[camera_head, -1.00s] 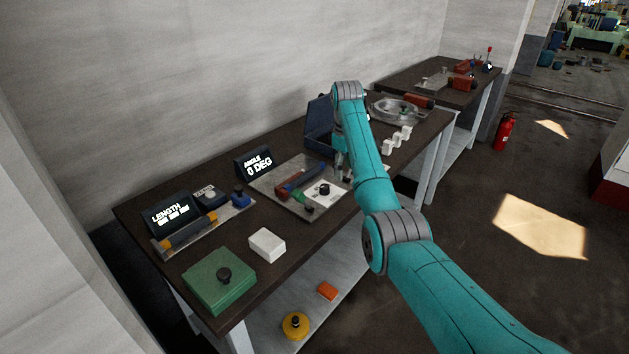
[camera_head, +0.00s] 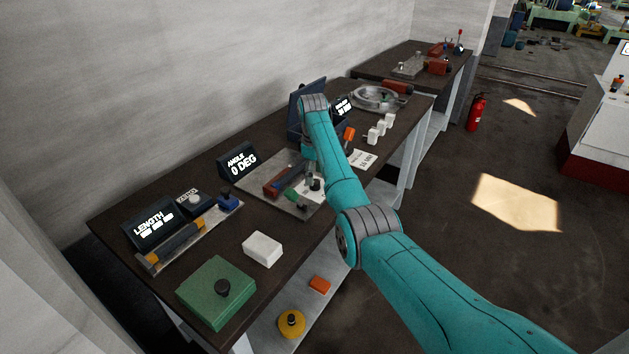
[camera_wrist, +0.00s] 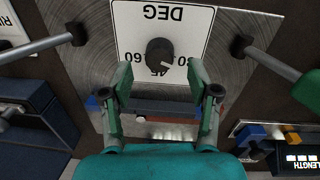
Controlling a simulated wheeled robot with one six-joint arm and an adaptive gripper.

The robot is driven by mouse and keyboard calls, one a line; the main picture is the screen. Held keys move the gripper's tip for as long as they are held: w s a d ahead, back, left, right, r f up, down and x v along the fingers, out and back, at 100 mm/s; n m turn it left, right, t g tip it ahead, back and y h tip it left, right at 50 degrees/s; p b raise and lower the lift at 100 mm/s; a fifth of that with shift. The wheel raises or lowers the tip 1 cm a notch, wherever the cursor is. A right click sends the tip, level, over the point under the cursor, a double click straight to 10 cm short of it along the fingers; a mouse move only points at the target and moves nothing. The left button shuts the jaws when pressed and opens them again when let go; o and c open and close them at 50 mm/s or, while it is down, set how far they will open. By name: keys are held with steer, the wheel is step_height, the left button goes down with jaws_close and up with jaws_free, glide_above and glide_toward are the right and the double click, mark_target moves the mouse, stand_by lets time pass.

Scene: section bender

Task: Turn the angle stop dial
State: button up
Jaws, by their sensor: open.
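In the head view the knob (camera_head: 315,184) is partly beside my arm. My gripper (camera_wrist: 160,76) is open, with its two green fingers apart and empty. In the wrist view its fingertips lie just below the knob, one to each side; contact cannot be told. In the head view my gripper (camera_head: 311,168) is close above the plate, partly hidden. The angle display (camera_head: 238,162) reads 0 DEG.
A red and blue bar (camera_head: 283,180) lies beside the dial on the metal base. The length display (camera_head: 153,223), a green box (camera_head: 216,291) and a white block (camera_head: 262,249) stand nearer on the bench. White blocks (camera_head: 377,131) stand to the right.

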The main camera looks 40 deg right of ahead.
mark_target(315, 181)
steer(key=shift+d+f, duration=0.1)
steer(key=shift+f, duration=1.5)
jaws_close()
